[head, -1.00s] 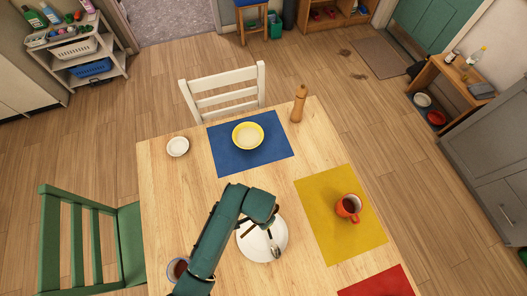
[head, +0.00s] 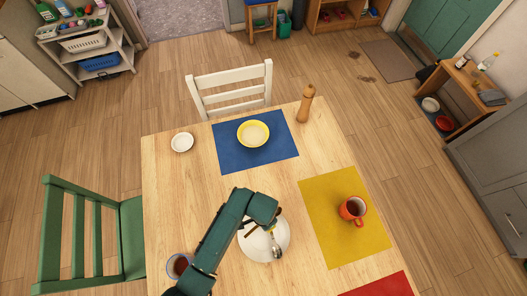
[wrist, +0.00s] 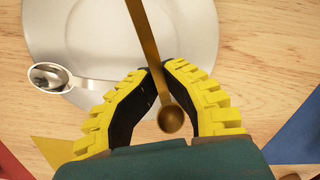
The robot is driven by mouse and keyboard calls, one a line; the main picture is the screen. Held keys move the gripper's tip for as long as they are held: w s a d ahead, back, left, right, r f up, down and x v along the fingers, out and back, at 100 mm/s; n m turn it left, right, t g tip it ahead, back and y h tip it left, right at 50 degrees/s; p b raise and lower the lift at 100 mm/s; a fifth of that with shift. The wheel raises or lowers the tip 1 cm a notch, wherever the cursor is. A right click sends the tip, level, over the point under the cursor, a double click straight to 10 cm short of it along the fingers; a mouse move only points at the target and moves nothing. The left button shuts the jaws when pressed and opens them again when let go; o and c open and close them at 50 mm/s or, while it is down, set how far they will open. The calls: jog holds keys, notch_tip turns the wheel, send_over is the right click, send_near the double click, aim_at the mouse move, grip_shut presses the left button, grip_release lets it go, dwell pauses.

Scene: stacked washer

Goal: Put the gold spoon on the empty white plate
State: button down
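The gold spoon (wrist: 171,118) lies between my gripper's yellow-padded fingers (wrist: 160,72), which are closed on its handle. Its bowl faces the wrist camera, and its handle runs up across a large white plate (wrist: 70,30). I cannot tell whether it is lifted clear. In the head view my arm hides most of the gripper above this large plate (head: 252,254). A silver spoon (head: 275,246) rests on that plate; its bowl shows in the wrist view (wrist: 48,77).
A yellow bowl (head: 253,133) sits on a blue mat (head: 230,161). A pepper mill (head: 306,104) stands at the far right corner. An orange mug (head: 352,209) is on a yellow mat (head: 335,249). Another cup (head: 180,265) is beside my arm. The table's left middle is clear.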

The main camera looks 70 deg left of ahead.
jog(key=c, duration=1.5)
grip_release()
jog(key=shift+s+d+f, duration=0.2)
jog(key=shift+s+f, duration=0.05)
jog(key=shift+f, duration=0.15)
jog(key=shift+r, duration=0.1)
notch_tip(320, 180, up, 14)
jog(key=shift+w+a+f+p, duration=0.15)
jog(key=shift+f+p, duration=0.1)
jog(key=shift+p, duration=0.8)
